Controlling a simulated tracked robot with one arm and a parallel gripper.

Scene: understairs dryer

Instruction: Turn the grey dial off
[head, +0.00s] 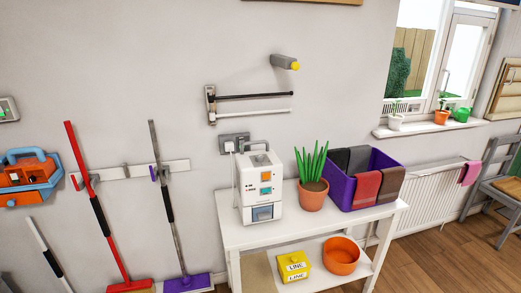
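I cannot make out a grey dial for certain in the head view. A white appliance (259,188) with a top handle, an orange square, a teal square and a dark window low on its front stands on a white table (237,239). A grey wall socket (234,142) with a plug is just above and left of it. A grey cylinder with a yellow end (285,62) sticks out from the wall higher up. A partly cut-off device with green on it (8,109) is on the wall at the left edge. My gripper is not in view.
A potted plant (313,194) and a purple bin with cloths (340,187) share the table. A yellow box (293,266) and orange bowl (341,255) are on its lower shelf. Mops and brooms hang at left. A radiator (432,196) and chair (498,195) are at right.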

